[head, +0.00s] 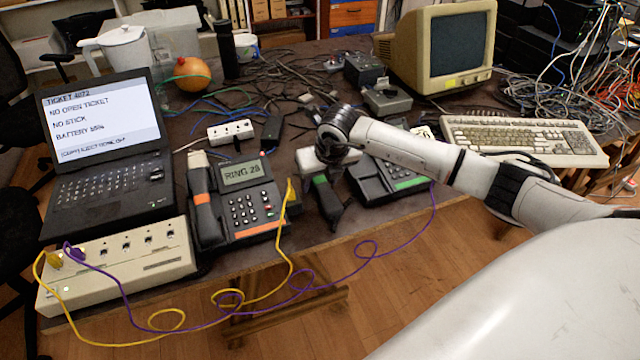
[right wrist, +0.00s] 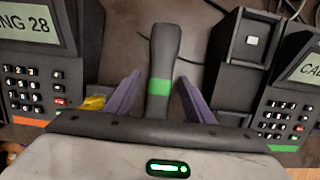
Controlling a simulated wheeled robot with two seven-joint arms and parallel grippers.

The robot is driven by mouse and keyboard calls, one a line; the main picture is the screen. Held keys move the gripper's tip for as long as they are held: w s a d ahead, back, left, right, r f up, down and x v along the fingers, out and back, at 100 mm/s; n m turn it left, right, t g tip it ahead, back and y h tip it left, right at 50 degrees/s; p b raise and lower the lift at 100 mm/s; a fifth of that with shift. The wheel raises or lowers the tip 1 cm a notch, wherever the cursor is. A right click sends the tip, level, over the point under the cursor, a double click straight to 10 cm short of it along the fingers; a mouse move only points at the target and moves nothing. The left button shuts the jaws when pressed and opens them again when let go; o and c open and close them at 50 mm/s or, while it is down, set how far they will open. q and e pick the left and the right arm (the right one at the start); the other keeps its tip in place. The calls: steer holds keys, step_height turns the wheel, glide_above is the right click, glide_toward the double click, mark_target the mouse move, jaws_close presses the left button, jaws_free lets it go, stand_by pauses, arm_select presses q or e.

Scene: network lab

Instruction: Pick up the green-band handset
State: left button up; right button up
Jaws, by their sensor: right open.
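The green-band handset (right wrist: 161,70) is dark grey with a green band. It lies off its cradle, between the two desk phones, and also shows partly in the head view (head: 327,203). My right gripper (right wrist: 158,88) is open, with one purple finger on each side of the handset and a visible gap on both sides. Its lower end is hidden behind the gripper body. The green-striped phone (head: 385,178) stands just to the right, and its empty cradle (right wrist: 238,60) shows in the right wrist view. My left gripper is not in view.
The orange-striped phone (head: 250,200) stands left, with its orange-band handset (head: 206,205). A laptop (head: 105,140) and beige switch box (head: 125,262) are farther left. Yellow and purple (head: 365,250) cables loop past the table's front edge. A keyboard (head: 525,138) and monitor (head: 440,45) stand right.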

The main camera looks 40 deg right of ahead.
jaws_close()
steer(key=shift+r, duration=0.1)
